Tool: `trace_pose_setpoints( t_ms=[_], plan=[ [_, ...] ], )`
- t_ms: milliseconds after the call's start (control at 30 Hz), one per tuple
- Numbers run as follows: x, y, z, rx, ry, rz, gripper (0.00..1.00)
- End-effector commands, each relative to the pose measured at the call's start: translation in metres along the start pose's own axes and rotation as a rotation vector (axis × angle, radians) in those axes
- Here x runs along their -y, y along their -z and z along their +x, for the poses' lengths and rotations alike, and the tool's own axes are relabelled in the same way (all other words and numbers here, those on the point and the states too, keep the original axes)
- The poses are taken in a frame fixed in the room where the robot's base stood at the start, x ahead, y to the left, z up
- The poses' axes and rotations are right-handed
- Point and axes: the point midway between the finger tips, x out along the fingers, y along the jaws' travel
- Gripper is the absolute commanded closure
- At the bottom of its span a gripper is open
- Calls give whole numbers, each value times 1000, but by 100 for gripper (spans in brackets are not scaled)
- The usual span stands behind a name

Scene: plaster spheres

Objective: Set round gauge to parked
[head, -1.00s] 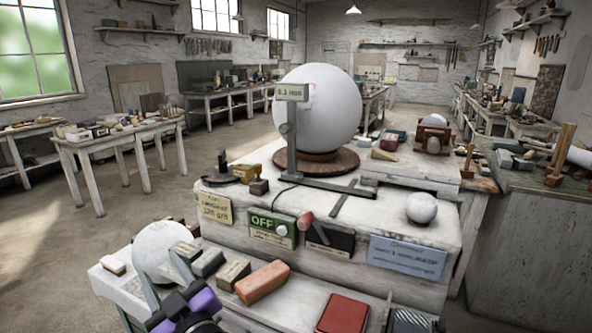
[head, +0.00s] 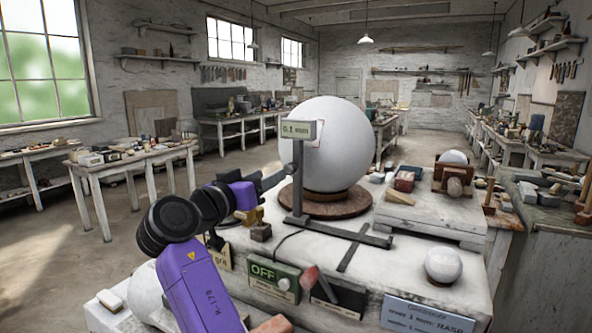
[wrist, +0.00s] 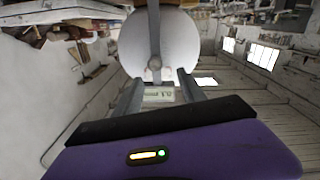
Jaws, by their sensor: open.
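The gauge stands in front of the big white plaster sphere (head: 345,150). It has a grey upright post (head: 298,185), a flat foot and a small display (head: 297,130) reading "0.1 mm". In the wrist view, which is upside down, the post (wrist: 154,35) crosses the sphere, with a round knob (wrist: 154,63) on it; the display (wrist: 158,94) shows between the fingers. My gripper (head: 272,180) is open and empty, its fingers pointing at the post from the left. In the wrist view my gripper (wrist: 158,85) has its fingers on either side of the post's line; contact cannot be told.
A green box marked "OFF" (head: 272,279) with a red-ended handle beside it sits at the bench's front. A small white sphere (head: 443,264) is at right. A brass-coloured block (head: 250,218) lies below my gripper. A wooden cradle (head: 453,176) stands behind, right.

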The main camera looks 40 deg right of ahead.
Motion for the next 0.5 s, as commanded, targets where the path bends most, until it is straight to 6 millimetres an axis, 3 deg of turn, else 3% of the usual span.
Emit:
trace_pose_setpoints(
  t_ms=[167, 500],
  plan=[
    [-7, -5, 6, 27, -26, 32, 52],
    [-8, -5, 55, 26, -23, 32, 52]
  ],
)
